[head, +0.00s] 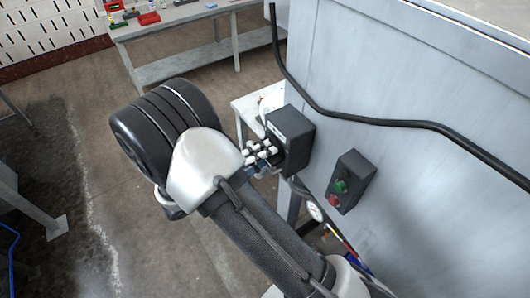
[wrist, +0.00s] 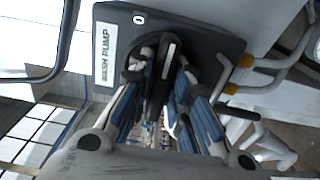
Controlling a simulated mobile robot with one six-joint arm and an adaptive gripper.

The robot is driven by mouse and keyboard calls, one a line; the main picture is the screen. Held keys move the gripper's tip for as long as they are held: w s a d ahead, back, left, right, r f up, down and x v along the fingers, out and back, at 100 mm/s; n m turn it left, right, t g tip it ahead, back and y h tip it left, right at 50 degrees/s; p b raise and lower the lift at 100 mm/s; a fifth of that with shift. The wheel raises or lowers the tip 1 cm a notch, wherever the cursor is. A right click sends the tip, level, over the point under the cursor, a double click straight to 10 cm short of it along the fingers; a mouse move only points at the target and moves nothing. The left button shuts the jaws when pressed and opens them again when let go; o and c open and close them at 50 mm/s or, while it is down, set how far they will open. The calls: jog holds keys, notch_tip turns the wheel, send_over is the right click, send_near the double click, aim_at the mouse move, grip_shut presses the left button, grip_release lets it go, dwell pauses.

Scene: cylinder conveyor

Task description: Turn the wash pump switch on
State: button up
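The wash pump switch is a dark box (wrist: 215,45) with a white WASH PUMP label (wrist: 105,55) and a "0" mark. Its black knob (wrist: 168,62) has a white stripe, which points up and slightly right in the wrist view. My gripper (wrist: 160,72) is at the knob, with one fingertip on each side of it. Whether the fingers press on the knob or leave a small gap is unclear. In the head view the box (head: 294,140) is on the side of the grey cabinet, and my gripper (head: 262,155) reaches its front face.
A second dark box (head: 352,178) with a green and a red button is on the cabinet (head: 420,100), right of the switch. A black cable (head: 400,124) runs along the cabinet. A gauge (head: 315,211) is below. A workbench (head: 190,14) stands at the back.

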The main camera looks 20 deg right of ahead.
grip_shut()
jog(key=n+p, duration=0.2)
jog(key=n, duration=0.2)
jog(key=shift+r+n, duration=0.1)
jog(key=shift+n, duration=0.2)
jog(key=n+p, duration=0.1)
jog(key=n, duration=0.2)
jog(key=shift+n, duration=0.4)
jog(key=n+p, duration=0.2)
jog(key=n, duration=0.2)
jog(key=shift+n+p, duration=1.2)
jog(key=shift+n, duration=1.6)
